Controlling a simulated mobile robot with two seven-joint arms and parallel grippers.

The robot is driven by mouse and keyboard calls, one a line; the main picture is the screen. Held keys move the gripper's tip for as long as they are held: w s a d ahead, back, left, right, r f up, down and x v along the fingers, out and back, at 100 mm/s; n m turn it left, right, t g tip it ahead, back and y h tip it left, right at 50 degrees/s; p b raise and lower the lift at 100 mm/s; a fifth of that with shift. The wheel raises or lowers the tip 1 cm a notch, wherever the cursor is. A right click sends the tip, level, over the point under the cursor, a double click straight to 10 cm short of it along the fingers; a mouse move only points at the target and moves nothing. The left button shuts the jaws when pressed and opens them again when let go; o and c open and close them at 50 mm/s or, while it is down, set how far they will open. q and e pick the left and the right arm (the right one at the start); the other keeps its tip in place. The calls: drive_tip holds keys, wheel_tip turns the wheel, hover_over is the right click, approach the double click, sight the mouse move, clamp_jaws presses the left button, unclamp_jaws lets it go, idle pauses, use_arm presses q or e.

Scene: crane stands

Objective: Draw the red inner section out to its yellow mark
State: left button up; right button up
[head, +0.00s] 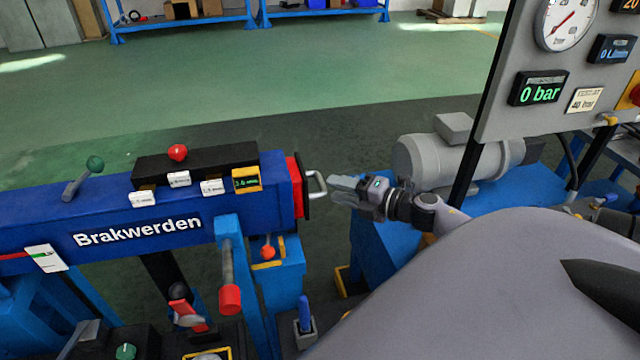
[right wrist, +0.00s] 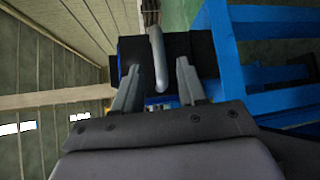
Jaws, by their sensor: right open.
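The red inner section (head: 293,187) shows as a short red band at the right end of the blue boom (head: 130,210). A dark end plate with a pale metal handle (head: 318,185) closes that end. My right gripper (head: 335,188) is at the handle, coming from the right. In the right wrist view the handle (right wrist: 158,60) hangs between the two spread fingers of the gripper (right wrist: 157,85). The fingers look apart from it on both sides. I see no yellow mark on the red part. My left gripper is not in view.
A black block with a red knob (head: 177,153) and small labels sits on the boom. A red-handled lever (head: 230,298) stands in front. A grey motor (head: 450,155) and a gauge panel reading 0 bar (head: 540,90) stand at the right. Green floor behind is clear.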

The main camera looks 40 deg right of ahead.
sight(322, 182)
drive_tip(key=shift+x, duration=2.65)
clamp_jaws()
drive_tip(key=shift+d+f, duration=0.1)
